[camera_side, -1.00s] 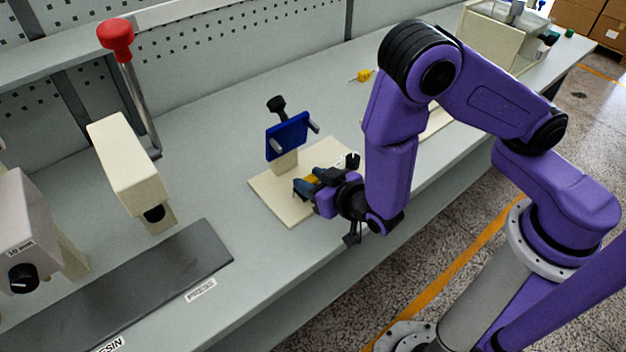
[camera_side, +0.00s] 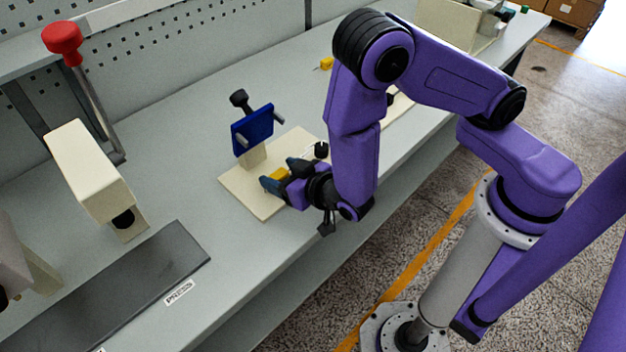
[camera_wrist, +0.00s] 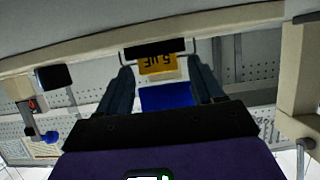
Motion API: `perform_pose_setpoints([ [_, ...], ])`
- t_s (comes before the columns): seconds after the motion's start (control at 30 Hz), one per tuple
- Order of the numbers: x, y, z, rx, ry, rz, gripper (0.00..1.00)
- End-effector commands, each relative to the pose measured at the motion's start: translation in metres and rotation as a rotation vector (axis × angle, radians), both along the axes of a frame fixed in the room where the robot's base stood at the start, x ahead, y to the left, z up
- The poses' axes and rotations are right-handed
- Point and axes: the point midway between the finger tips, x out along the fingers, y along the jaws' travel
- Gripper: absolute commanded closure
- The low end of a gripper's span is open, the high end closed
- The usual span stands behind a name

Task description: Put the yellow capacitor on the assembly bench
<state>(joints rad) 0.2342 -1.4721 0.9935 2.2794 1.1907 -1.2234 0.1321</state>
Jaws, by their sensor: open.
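A yellow capacitor (camera_side: 279,174) is at the cream board of a winding fixture, between the fingers of my gripper (camera_side: 281,175). In the wrist view the yellow capacitor (camera_wrist: 158,64) shows upside-down "5 µF" lettering and lies between the fingertips of my gripper (camera_wrist: 159,68), with gaps on both sides. My gripper is open, low over the front part of the board. Its fingers hide part of the capacitor in the side view, so I cannot tell what it rests on. The assembly bench (camera_side: 200,145) is the long grey surface beneath.
The fixture has a blue plate (camera_side: 252,130) with a black knob (camera_side: 239,98) behind my gripper. A small yellow part (camera_side: 327,63) lies farther back on the bench. A press with a red knob (camera_side: 62,38) and a dark mat (camera_side: 135,278) are left. Bare bench lies between.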

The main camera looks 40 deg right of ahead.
Motion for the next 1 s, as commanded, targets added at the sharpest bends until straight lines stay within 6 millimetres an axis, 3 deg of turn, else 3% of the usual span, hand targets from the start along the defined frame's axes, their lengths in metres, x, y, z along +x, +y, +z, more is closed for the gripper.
perform_pose_setpoints([
  [0.53,-0.096,-0.006,0.040,0.001,-0.001,0.009,0.33],
  [1.0,-0.152,-0.007,0.063,0.003,-0.001,0.003,0.33],
])
